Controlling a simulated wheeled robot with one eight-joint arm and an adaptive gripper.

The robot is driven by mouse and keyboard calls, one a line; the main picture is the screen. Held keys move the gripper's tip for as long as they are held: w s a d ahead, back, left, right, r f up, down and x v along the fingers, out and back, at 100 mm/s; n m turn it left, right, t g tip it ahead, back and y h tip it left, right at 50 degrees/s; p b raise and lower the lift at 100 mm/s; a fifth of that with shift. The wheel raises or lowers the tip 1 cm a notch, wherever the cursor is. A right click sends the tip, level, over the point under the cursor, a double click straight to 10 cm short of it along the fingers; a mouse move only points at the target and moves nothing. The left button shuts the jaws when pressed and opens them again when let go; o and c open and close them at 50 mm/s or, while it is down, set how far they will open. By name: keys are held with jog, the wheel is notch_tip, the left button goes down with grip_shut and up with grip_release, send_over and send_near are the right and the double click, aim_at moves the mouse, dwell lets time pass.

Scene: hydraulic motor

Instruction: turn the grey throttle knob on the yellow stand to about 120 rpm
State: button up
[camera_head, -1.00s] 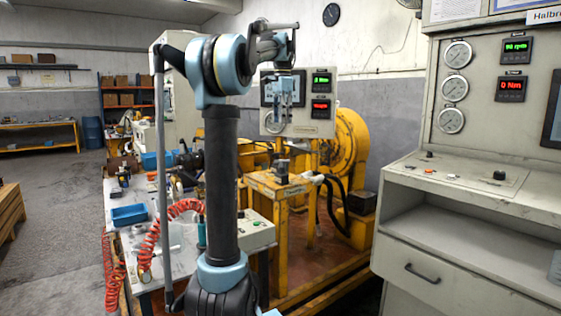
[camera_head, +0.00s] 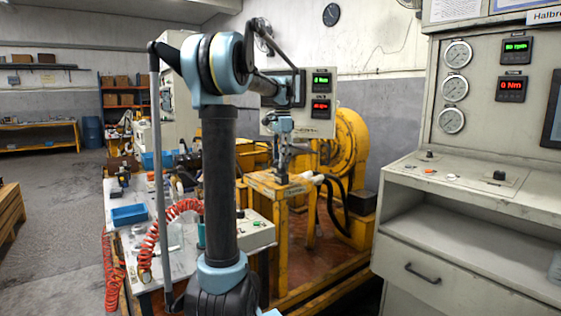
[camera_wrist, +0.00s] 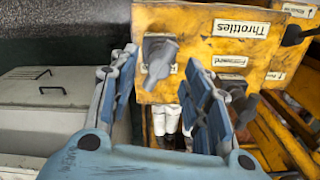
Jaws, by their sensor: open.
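The yellow stand (camera_head: 272,186) stands mid-scene in the head view, and its top with the "Throttles" label fills the upper right of the wrist view (camera_wrist: 200,22). A grey knob (camera_wrist: 158,66) with a bar handle sits on a pale plate there, near the stand's edge. A second, darker knob (camera_wrist: 238,97) is to its right, partly behind my right finger. My gripper (camera_wrist: 160,57) is open, with the grey knob showing between its fingertips; I cannot tell whether they touch it. In the head view my gripper (camera_head: 282,163) is just above the stand and hides its knobs.
A panel with green and red readouts (camera_head: 321,92) stands behind the arm. The grey console (camera_head: 480,190) at right has gauges and readouts; its red one shows 0 Nm, its green one is too blurred to read. Hoses (camera_head: 330,185) run beside the stand.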

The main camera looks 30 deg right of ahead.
jog(key=shift+f, duration=1.05)
grip_shut()
jog(key=shift+w+n, duration=0.1)
jog(key=shift+n, duration=2.2)
grip_release()
